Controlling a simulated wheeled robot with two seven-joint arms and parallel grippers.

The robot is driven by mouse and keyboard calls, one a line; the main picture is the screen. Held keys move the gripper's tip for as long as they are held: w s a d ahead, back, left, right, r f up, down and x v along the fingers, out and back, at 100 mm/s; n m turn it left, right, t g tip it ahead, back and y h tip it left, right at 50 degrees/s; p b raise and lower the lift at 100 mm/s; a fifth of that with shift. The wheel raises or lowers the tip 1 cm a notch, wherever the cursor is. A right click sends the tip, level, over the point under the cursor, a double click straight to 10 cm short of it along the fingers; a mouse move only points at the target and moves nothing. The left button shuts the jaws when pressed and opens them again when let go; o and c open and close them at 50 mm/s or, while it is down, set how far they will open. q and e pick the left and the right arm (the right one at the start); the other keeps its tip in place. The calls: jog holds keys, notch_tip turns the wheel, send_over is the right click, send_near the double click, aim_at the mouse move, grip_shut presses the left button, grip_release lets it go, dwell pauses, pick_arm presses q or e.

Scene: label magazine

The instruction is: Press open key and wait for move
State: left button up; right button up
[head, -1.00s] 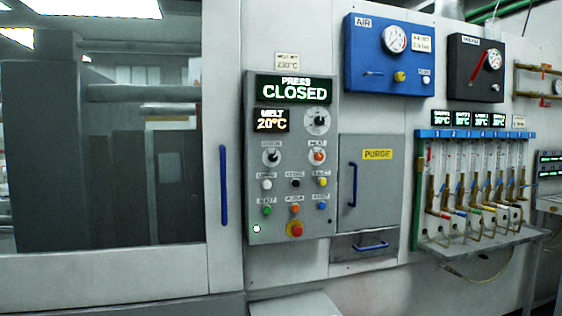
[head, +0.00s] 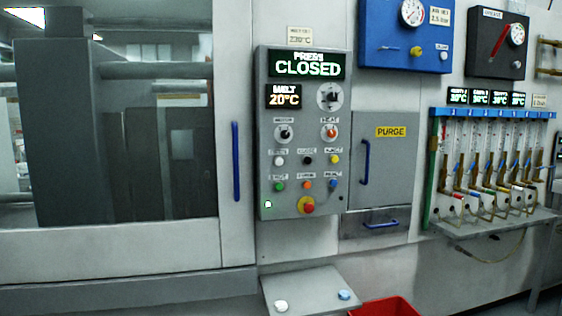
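The grey control panel (head: 304,185) stands upright on the machine front, near the middle of the head view. Its top display (head: 307,65) reads "PRESS CLOSED" and the smaller display (head: 284,97) reads "MELT 20°C". Below the knobs is a row of small keys. The white key (head: 280,160) at the left has a label too blurred to read surely; it may be the open key. A black key (head: 308,160) and a yellow key (head: 334,159) sit to its right. Neither of my grippers is in view.
A large window (head: 110,140) with a blue handle (head: 236,162) is left of the panel. The purge door (head: 384,160) is to its right. Below, a grey ledge (head: 310,285) carries a white and a blue button, beside a red bin (head: 386,308). Flow tubes (head: 490,150) stand further right.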

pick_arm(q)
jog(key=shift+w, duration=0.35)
